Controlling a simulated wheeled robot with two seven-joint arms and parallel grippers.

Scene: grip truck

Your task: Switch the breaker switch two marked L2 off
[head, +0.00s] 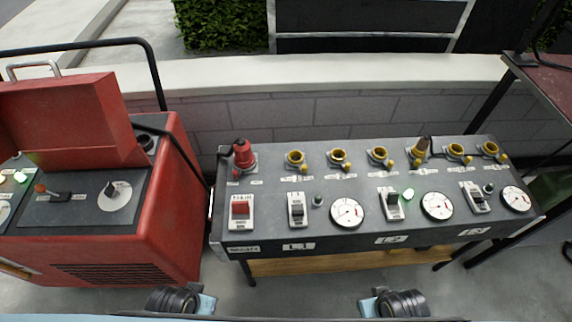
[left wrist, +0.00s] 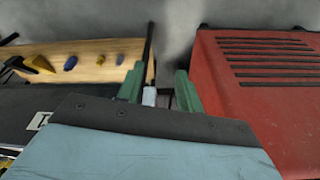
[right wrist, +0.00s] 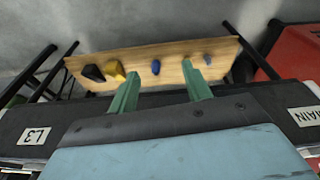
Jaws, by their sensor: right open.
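The L2 breaker switch (head: 391,205) is on the dark sloped panel (head: 350,235), above the L2 label (head: 392,239). The L1 switch (head: 297,209) and L3 switch (head: 476,197) stand either side, with unlit lamps. My left gripper (left wrist: 158,82) is open and empty in the left wrist view, between the panel's end and the red machine. My right gripper (right wrist: 160,82) is open and empty in the right wrist view, in front of the panel. Neither gripper's fingers show in the head view.
The panel also carries a red main breaker (head: 241,210), round gauges (head: 347,212) and a back row of sockets (head: 338,157) with a red plug (head: 243,154). A red generator (head: 130,240) stands at left. A wooden shelf (right wrist: 140,67) lies below the panel. A low wall is behind.

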